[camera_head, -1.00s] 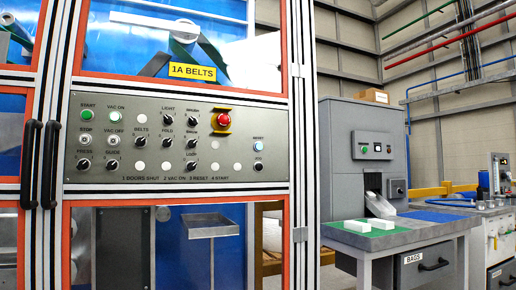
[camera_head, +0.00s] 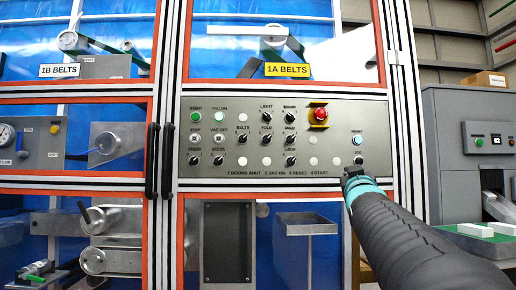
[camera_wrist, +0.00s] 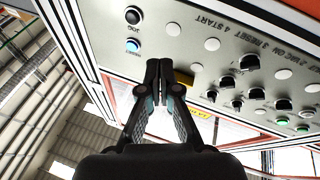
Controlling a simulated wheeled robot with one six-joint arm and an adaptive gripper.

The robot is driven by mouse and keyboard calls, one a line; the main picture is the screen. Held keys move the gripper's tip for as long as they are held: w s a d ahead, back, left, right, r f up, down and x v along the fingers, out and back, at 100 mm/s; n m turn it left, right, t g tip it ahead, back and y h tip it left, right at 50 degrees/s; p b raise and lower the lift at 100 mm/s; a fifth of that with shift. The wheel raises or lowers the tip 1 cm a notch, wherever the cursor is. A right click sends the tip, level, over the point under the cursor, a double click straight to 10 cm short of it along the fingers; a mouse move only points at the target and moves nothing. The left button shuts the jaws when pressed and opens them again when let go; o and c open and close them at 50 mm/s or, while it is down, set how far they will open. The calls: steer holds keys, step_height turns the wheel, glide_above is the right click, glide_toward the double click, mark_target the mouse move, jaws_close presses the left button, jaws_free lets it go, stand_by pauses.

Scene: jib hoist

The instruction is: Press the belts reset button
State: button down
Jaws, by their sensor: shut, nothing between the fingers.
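The grey control panel (camera_head: 215,152) is set in the machine's orange frame under the yellow "1A BELTS" sign (camera_head: 287,70). My gripper (camera_head: 352,172) is just below that knob in the head view, at the panel's lower right corner. In the wrist view the fingers (camera_wrist: 159,68) are shut and empty, and the blue button (camera_wrist: 133,46) appears just above and left of the tips. I see no contact with it; the depth gap is hard to judge.
A red emergency stop (camera_head: 318,114) with a yellow surround is left of the blue button. Several knobs and white buttons fill the panel. Black door handles (camera_head: 160,160) stick out left of it. A grey machine (camera_head: 460,130) stands at the right.

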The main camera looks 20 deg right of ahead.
mark_target(362, 140)
steer(key=s+d+r+t+h, duration=0.2)
steer(key=d+r+t+h, duration=0.1)
steer(key=d+r, duration=0.4)
step_height(362, 140, up, 3)
steer(key=shift+s+d+f+h+b, duration=0.1)
steer(key=shift+s+d+h+b, duration=0.1)
steer(key=shift+d+h+b, duration=0.3)
steer(key=shift+w+a+p, duration=0.15)
steer(key=shift+p, duration=0.15)
steer(key=shift+w+d+p, duration=0.3)
steer(key=shift+w+p, duration=0.5)
steer(key=shift+w, duration=0.6)
steer(key=shift+w+d+p, duration=0.35)
steer(key=shift+w+p, duration=0.5)
steer(key=shift+w, duration=0.5)
steer(key=shift+w+d+p, duration=0.3)
steer(key=shift+w+p, duration=0.5)
steer(key=shift+w, duration=0.6)
steer(key=shift+w, duration=0.1)
steer(key=shift+w+d, duration=0.1)
steer(key=shift+w, duration=0.25)
